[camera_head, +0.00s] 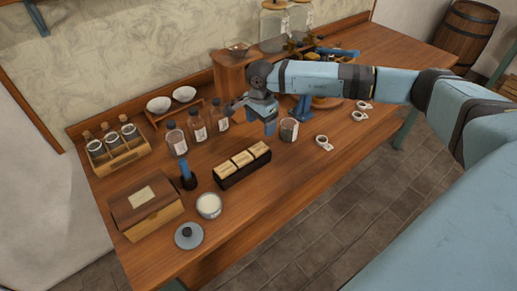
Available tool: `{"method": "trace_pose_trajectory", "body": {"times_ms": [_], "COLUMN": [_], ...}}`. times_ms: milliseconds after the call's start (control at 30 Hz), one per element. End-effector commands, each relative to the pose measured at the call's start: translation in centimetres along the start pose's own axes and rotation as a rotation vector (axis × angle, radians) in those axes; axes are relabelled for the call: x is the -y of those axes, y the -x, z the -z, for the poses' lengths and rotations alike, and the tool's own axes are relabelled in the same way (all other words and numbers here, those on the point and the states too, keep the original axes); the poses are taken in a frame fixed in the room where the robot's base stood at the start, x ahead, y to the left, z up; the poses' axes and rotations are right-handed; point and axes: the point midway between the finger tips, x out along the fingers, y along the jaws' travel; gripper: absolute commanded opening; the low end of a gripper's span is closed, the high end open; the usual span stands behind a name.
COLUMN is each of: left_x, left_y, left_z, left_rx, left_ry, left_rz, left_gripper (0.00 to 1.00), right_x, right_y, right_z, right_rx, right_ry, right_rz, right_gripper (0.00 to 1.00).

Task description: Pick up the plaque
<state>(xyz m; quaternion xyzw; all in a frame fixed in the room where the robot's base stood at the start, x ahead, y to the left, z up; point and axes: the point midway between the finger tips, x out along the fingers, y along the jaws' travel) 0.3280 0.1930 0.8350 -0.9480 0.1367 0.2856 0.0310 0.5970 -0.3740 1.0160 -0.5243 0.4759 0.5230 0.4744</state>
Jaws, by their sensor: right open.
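No single item is plainly marked as the plaque. A pale label plate (141,195) lies on the lid of a wooden box (150,218) at the table's front left. A dark holder (231,180) with several cream labelled pieces (243,158) stands near the middle of the table. I cannot tell which of these is the plaque. My right gripper (253,114) is open, above the table behind the dark holder, close to the brown bottles. Nothing shows between its fingers. My left gripper is not in view.
Brown bottles (197,127), a labelled jar (289,130) and a blue-handled tool (188,175) stand around the holder. A white-filled jar (209,205) and grey lid (189,236) are at the front.

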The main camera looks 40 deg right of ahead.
Motion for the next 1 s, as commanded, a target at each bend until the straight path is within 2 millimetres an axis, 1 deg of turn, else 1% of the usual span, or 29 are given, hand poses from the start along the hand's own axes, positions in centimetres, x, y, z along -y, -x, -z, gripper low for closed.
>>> {"method": "trace_pose_trajectory", "body": {"times_ms": [33, 200, 467, 600, 700, 800, 1000], "left_x": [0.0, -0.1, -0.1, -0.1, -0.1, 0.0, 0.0], "left_y": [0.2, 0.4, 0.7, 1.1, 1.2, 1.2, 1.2], "left_z": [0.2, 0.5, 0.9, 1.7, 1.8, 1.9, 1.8], "left_rx": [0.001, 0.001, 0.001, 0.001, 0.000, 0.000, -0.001], "left_ry": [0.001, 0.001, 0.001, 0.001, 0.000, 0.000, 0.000], "left_rz": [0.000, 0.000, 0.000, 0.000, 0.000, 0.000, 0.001], "left_gripper": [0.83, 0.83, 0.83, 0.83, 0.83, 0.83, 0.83], "right_x": [-0.1, 0.0, 0.0, 0.1, 0.1, 0.1, 0.1], "right_y": [-1.1, -3.8, -5.8, -7.8, -9.3, -9.9, -10.0], "right_z": [0.0, -0.1, -0.1, -0.1, -0.2, -0.1, -0.1], "right_rx": [0.000, 0.002, 0.002, 0.003, 0.004, 0.003, 0.004], "right_ry": [-0.001, -0.001, -0.001, -0.002, -0.001, -0.001, -0.001], "right_rz": [-0.004, -0.002, -0.002, -0.002, -0.001, 0.000, 0.001], "right_gripper": [0.74, 0.74, 0.74, 0.74, 0.74, 0.74, 0.74]}}
